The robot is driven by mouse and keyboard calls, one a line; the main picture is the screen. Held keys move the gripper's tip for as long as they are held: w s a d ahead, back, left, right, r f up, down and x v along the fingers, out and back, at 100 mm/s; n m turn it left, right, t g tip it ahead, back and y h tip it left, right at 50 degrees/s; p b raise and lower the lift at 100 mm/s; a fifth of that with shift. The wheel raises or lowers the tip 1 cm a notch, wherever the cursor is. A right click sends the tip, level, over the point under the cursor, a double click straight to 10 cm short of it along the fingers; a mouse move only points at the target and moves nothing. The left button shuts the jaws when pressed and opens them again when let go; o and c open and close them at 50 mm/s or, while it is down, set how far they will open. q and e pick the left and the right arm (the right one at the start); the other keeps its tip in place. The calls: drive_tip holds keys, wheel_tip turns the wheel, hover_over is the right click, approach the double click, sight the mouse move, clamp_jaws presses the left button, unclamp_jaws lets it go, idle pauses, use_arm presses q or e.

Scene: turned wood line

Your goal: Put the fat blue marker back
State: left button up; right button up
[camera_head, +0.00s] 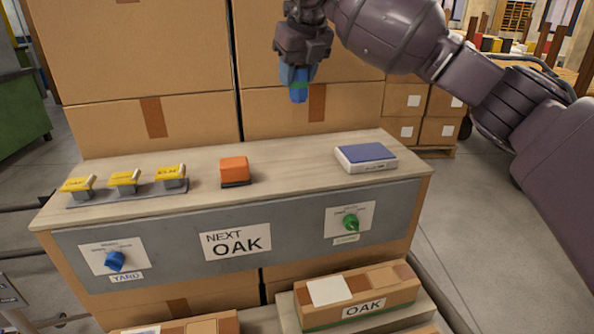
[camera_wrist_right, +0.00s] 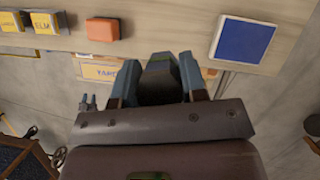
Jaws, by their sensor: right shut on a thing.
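My right gripper (camera_head: 297,76) is shut on the fat blue marker (camera_head: 299,94), which hangs below the fingers with a green band around it. It is held in the air, seen against the cardboard boxes behind the counter, clear of the worktop. In the right wrist view, the fingers of my right gripper (camera_wrist_right: 161,82) close on a dark, shaded body, the marker (camera_wrist_right: 161,76), with a little green showing. Most of the marker is hidden by the fingers. I cannot make out an empty holder for it.
The counter (camera_head: 290,165) holds several yellow-topped stamps (camera_head: 124,179) on a grey rack, an orange block (camera_head: 234,170) and a blue pad (camera_head: 366,154). Its front has a blue knob (camera_head: 115,260), a NEXT OAK sign (camera_head: 235,242) and a green knob (camera_head: 350,222). An OAK box (camera_head: 356,293) stands below.

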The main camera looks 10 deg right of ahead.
drive_tip(key=shift+w+r+m, duration=0.2)
drive_tip(key=shift+r+m, duration=0.15)
drive_tip(key=shift+r, duration=0.2)
drive_tip(key=shift+w+r+m, duration=0.2)
drive_tip(key=shift+r+m, duration=0.15)
drive_tip(key=shift+r, duration=0.2)
use_arm(q)
drive_tip(key=f+b, duration=0.2)
drive_tip(key=f, duration=0.1)
drive_tip(key=shift+s+f+g+b, duration=0.1)
drive_tip(key=shift+s+g+b, duration=0.1)
drive_tip(key=shift+g+b, duration=0.2)
use_arm(e)
wheel_tip(320, 180, down, 14)
wheel_tip(320, 180, down, 5)
drive_tip(key=shift+b, duration=0.55)
drive_tip(key=shift+f, duration=0.35)
use_arm(q)
drive_tip(key=shift+w+f, duration=0.1)
drive_tip(key=shift+f, duration=0.25)
use_arm(e)
drive_tip(key=shift+r, duration=0.1)
